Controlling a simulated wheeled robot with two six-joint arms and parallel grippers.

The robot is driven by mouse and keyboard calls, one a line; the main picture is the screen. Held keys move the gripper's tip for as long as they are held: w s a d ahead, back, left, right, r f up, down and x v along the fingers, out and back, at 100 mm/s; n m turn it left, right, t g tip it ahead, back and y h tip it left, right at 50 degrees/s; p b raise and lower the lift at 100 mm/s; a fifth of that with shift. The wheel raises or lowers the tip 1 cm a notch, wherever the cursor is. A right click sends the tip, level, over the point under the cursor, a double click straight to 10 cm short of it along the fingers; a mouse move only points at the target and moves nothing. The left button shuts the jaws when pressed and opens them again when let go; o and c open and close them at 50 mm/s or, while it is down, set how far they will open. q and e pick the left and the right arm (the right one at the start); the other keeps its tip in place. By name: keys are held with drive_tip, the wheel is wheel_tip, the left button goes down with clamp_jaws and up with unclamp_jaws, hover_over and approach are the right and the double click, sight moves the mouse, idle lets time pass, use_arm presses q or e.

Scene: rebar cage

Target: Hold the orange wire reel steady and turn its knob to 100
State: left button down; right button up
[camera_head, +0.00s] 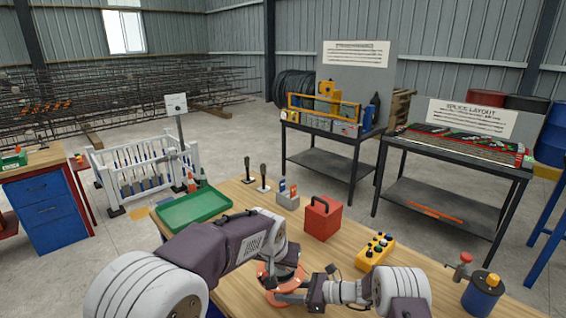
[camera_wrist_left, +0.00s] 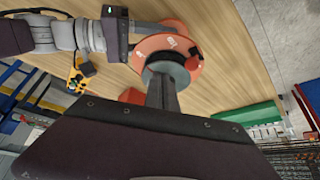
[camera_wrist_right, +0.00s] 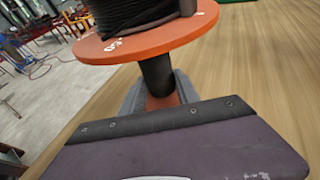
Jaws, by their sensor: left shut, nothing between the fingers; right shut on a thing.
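The orange wire reel (camera_head: 266,272) is on the wooden table, mostly hidden by my arms in the head view. The left wrist view shows its orange flange (camera_wrist_left: 158,42), a dark round centre and a small red knob (camera_wrist_left: 192,62) near the edge. My left gripper (camera_wrist_left: 163,82) is shut and empty, its fingertips over the dark centre; contact cannot be told. The right wrist view shows black wire (camera_wrist_right: 130,12) above an orange disc (camera_wrist_right: 150,40) and a black core. My right gripper (camera_wrist_right: 158,90) is shut on the reel beside that core. No dial number is readable.
A red box (camera_head: 322,219), a yellow button box (camera_head: 375,251), a green tray (camera_head: 194,208) and two dark-handled tools stand around the reel.

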use_arm(q)
drive_tip(key=shift+w+a, duration=0.1)
drive_tip(key=shift+w, duration=0.5)
idle(0.8)
drive_tip(key=shift+a, duration=0.25)
idle(0.4)
drive_tip(key=shift+w+a, duration=0.15)
drive_tip(key=shift+a, duration=0.55)
drive_tip(key=shift+s+a, duration=0.1)
drive_tip(key=shift+s, duration=0.25)
wheel_tip(320, 180, up, 6)
idle(0.4)
